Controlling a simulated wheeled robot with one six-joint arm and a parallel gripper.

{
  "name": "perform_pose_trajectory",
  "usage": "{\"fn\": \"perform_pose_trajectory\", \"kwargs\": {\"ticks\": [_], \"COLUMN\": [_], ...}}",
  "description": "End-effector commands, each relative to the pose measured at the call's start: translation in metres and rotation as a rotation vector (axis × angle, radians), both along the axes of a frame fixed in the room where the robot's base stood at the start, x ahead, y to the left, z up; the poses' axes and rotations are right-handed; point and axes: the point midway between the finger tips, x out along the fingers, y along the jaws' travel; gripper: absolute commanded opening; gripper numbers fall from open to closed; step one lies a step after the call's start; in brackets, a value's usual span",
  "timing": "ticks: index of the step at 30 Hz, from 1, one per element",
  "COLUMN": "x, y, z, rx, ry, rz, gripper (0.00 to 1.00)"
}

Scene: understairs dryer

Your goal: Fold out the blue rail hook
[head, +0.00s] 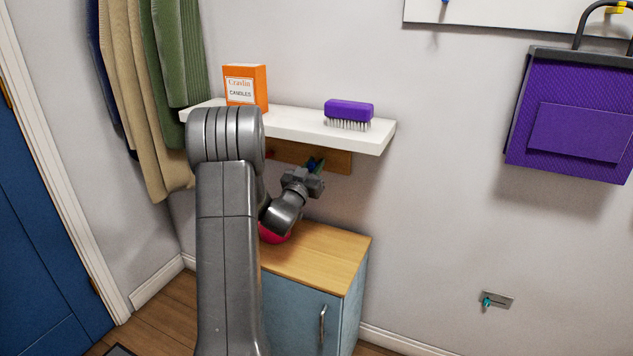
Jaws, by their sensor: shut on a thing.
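A wooden rail (338,162) is fixed to the wall under the white shelf. The blue rail hook (311,164) shows as a small dark blue piece on it, mostly covered by my gripper. My gripper (315,170) is at the rail, shut on the blue hook. A small green part shows right beside the fingertips. How far the hook is folded out cannot be told. A bit of red (271,155) shows on the rail to the left, partly behind my arm.
The white shelf (291,124) juts out just above, with an orange candle box (246,86) and a purple brush (349,111). A blue cabinet (300,309) with a wooden top stands below, with a red round thing (274,234) on it. Clothes (165,90) hang at left.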

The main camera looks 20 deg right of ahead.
Motion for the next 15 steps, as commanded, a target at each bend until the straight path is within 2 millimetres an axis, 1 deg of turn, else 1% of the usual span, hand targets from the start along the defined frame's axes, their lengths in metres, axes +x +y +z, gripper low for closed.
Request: {"fn": "perform_pose_trajectory", "kwargs": {"ticks": [1,15], "x": [-0.0004,-0.0019], "y": [0.0003,0.0015], "z": [-0.0119,-0.0168], "rx": [-0.018,-0.157], "ry": [-0.017,-0.136], "rz": [-0.001,-0.002], "gripper": [0.0,0.0]}}
